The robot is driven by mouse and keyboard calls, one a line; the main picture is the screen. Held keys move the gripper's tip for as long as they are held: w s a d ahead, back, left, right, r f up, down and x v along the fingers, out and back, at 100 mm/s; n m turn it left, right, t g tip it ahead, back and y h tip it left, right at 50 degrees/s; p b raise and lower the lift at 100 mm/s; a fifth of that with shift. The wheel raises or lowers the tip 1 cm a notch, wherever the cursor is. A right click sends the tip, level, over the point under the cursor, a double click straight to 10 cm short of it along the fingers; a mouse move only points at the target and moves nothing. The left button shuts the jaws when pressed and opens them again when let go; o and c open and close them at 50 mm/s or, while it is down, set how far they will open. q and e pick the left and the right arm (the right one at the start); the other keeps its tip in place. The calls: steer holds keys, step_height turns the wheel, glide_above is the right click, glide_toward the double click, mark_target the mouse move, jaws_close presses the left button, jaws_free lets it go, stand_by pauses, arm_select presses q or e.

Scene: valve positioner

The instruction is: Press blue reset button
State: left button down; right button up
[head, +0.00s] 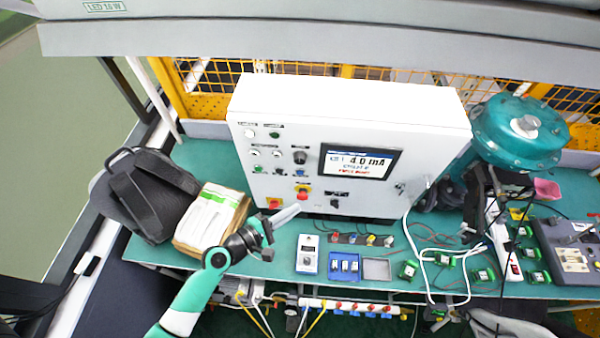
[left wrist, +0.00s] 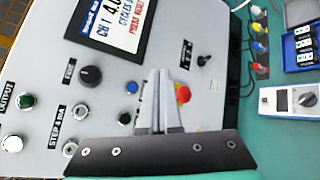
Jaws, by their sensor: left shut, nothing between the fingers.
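The blue reset button (left wrist: 132,87) is on the front of a white control box (head: 250,105), below the black FINE knob (left wrist: 90,75); it shows small in the head view (head: 298,172). The box's screen (head: 357,162) reads 4.0 mA with a red line of text, which looks like a press-reset message in the left wrist view. My left gripper (head: 297,209) is shut and empty in front of the box's lower part. In the left wrist view its fingertips (left wrist: 160,72) lie just right of the blue button, apart from it in the picture. My right gripper is not seen.
A red emergency knob (left wrist: 183,93) shows close beside my fingers. A small white meter (head: 307,254) and a blue terminal tray (head: 344,266) lie in front of the box. A teal valve actuator (head: 515,135) stands at right.

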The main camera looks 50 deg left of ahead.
mark_target(300, 172)
arm_select(q)
steer(key=w+a+b, duration=0.2)
steer(key=w+a, duration=0.3)
steer(key=w, duration=0.1)
steer(key=shift+w+a+b, duration=0.3)
steer(key=shift+b, duration=0.05)
stand_by(1.9)
steer(key=shift+w+a, duration=0.3)
steer(key=shift+w, duration=0.05)
steer(key=shift+w+a, duration=0.2)
steer(key=shift+w, duration=0.05)
stand_by(0.6)
steer(key=shift+s, duration=0.1)
steer(key=shift+s+d, duration=0.5)
stand_by(0.4)
